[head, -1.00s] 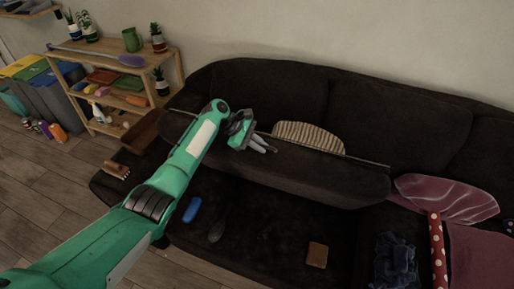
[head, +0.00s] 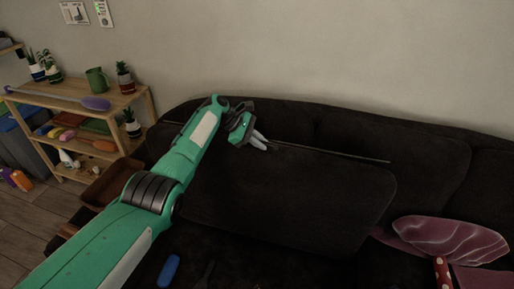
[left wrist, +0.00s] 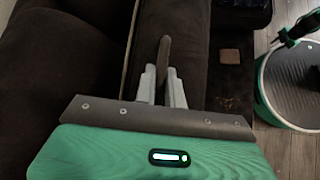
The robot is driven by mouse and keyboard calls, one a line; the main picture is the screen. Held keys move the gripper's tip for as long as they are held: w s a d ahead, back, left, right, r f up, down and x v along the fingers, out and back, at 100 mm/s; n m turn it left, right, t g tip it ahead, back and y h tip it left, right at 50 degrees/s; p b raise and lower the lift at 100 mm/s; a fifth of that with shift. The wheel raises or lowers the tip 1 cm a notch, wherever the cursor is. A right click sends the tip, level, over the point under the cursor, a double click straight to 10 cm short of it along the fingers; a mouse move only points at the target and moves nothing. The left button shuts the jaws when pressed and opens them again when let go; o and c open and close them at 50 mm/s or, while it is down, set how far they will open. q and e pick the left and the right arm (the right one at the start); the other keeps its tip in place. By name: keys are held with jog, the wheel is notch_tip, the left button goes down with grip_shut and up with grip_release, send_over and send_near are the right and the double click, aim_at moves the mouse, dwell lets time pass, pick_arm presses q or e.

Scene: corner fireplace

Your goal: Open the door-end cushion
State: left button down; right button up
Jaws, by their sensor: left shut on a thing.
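The dark brown door-end cushion (head: 300,195) stands tilted up on the sofa in the head view, its broad face towards me. My left gripper (head: 259,141) is at its upper edge, shut on what looks like a brown tab (left wrist: 165,52), seen between the fingers in the left wrist view. In that view the cushion (left wrist: 185,30) runs away beneath the fingers. What lies behind the raised cushion is hidden. My right gripper is in neither view.
The sofa back (head: 420,150) rises behind the cushion. A blue object (head: 169,270) lies on the sofa in front. A burgundy cushion (head: 450,238) is at the right. A wooden shelf (head: 125,97) with plants and a green jug (head: 96,79) stands at the left.

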pick_arm(q)
jog(key=shift+w+d+f, duration=0.1)
jog(key=shift+w, duration=0.15)
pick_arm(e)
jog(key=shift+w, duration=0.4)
pick_arm(q)
jog(key=c, duration=1.5)
grip_release()
